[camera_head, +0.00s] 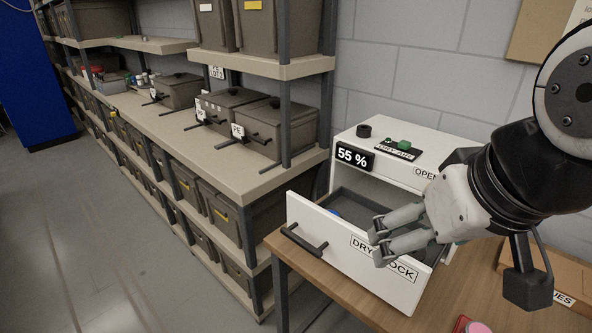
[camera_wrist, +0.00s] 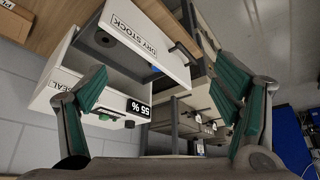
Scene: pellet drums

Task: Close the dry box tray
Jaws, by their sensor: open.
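The white dry box (camera_head: 385,150) stands on a wooden table and shows a "55 %" display. Its tray (camera_head: 340,245), marked with a partly hidden "DRY STOCK" label, is pulled out toward the front left. The tray's dark bar handle (camera_head: 303,240) is on the left of its front panel. A small blue thing lies inside the tray. My gripper (camera_head: 378,243) is open and empty, over the right part of the tray front; I cannot tell if it touches. In the wrist view the tray (camera_wrist: 150,45) shows between the spread green-padded fingers (camera_wrist: 165,100).
Shelves (camera_head: 160,120) with several drab bins line the left side. The wooden table (camera_head: 460,290) has a cardboard box (camera_head: 560,270) at right and a red-pink item (camera_head: 472,325) at the front edge. A black knob and green part sit on the dry box top. The aisle floor is clear.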

